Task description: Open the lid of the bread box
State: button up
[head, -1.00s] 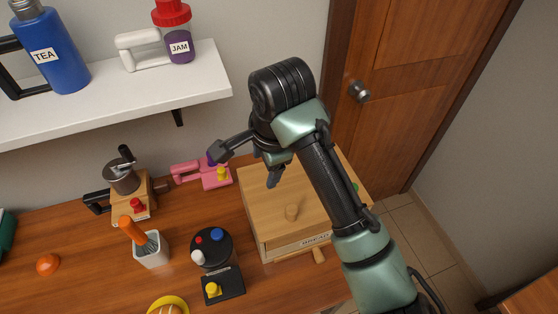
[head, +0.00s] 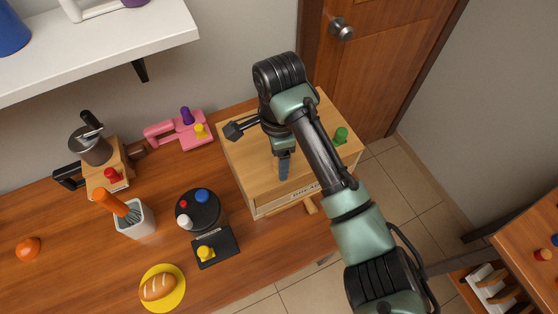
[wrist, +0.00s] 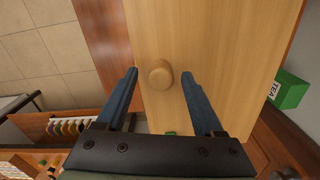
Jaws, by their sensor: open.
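The wooden bread box (head: 240,165) stands at the right end of the counter, its flat lid shut. In the wrist view the lid (wrist: 225,45) fills the middle, with a round wooden knob (wrist: 160,75) on it. My gripper (wrist: 159,73) is open, its two blue fingers on either side of the knob with gaps; I cannot tell whether the tips are down at knob height. In the head view my gripper (head: 283,176) points down over the lid and hides the knob.
A green object (head: 340,135) shows at the box's right; the wrist view shows a green tea box (wrist: 290,90). Left of the box are a black round holder (head: 198,212), a pink object (head: 178,132) and a utensil cup (head: 137,222). A white shelf (head: 100,50) hangs above.

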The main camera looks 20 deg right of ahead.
jog(key=shift+f, duration=0.8)
grip_shut()
dwell(0.9)
